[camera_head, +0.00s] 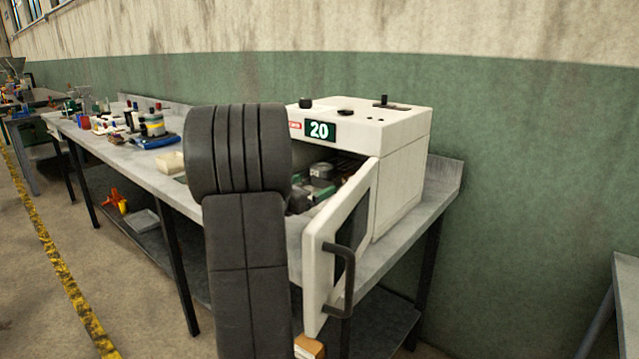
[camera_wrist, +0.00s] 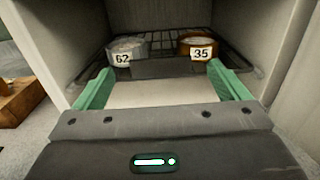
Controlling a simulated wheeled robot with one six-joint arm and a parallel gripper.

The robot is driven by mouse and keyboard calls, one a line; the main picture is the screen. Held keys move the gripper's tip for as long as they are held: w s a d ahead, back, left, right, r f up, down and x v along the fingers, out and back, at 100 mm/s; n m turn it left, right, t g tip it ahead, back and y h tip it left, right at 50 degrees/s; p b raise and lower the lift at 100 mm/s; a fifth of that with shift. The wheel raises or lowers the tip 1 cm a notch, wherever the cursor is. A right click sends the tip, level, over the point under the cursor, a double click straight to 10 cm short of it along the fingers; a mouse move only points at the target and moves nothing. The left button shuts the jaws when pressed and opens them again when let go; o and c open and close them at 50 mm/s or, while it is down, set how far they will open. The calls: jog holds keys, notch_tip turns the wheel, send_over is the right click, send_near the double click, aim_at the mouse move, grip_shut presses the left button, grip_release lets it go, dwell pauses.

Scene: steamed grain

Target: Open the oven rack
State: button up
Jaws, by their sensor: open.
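The white oven (camera_head: 405,150) stands on the bench with its display reading 20. Its door (camera_head: 340,240) is swung open toward the front right, with a black handle (camera_head: 345,285). In the wrist view the dark wire rack (camera_wrist: 165,45) is inside the chamber, with a dark front plate (camera_wrist: 165,68). On the rack sit a grey container marked 62 (camera_wrist: 126,50) and an orange-brown container marked 35 (camera_wrist: 197,45). My gripper (camera_wrist: 165,85) is open, its green fingers spread wide on either side of the rack's front plate. Whether the fingers touch the rack, I cannot tell.
My arm hides part of the bench (camera_head: 110,155) and the oven's left side in the head view. Bottles and other items stand on the bench at the left. A brown wooden block (camera_wrist: 22,98) lies left of the oven in the wrist view.

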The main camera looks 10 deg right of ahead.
aim_at(322, 180)
jog(key=shift+x, duration=1.9)
jog(key=c, duration=1.4)
jog(key=b+v, duration=0.1)
jog(key=v, duration=1.6)
jog(key=o, duration=1.4)
jog(key=shift+a, duration=0.1)
jog(key=v, duration=1.3)
jog(key=shift+s+a+p, duration=0.25)
jog(key=shift+s+p, duration=0.1)
jog(key=shift+p, duration=0.05)
jog(key=shift+f, duration=0.1)
